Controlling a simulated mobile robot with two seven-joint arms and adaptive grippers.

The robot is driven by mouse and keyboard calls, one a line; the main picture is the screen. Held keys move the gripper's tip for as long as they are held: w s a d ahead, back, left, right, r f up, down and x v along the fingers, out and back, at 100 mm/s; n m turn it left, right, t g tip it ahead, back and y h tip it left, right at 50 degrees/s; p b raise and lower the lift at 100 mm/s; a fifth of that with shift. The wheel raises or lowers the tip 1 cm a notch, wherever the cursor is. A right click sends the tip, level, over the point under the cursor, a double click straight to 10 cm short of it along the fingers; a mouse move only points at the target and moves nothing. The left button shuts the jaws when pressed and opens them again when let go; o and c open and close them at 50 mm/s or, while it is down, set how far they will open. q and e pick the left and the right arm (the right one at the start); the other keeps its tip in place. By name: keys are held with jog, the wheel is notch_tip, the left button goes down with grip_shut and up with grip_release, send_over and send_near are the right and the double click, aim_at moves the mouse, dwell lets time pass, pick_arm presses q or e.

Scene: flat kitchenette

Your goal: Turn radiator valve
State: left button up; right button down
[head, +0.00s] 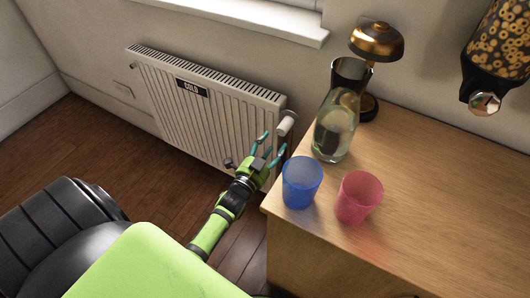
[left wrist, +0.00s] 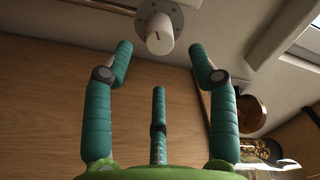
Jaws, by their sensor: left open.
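A white ribbed radiator (head: 205,110) with a dark label hangs on the wall, left of the wooden counter in the head view. Its white valve knob (head: 287,123) sticks out at the upper right end. My left gripper (head: 270,148) is just below the knob in the head view. In the left wrist view its teal fingers (left wrist: 165,65) are spread and empty, with the knob beyond the tips and apart from them. My right gripper is not in view.
The wooden counter (head: 440,225) stands close to the right of my left gripper. A blue cup (head: 301,184), a pink cup (head: 358,198), a glass carafe (head: 335,128) and a brass lamp (head: 376,42) stand on it. A dispenser (head: 500,45) hangs at upper right.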

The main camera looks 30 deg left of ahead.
pick_arm(q)
jog(key=shift+s+d, duration=0.1)
jog(key=shift+s, duration=1.9)
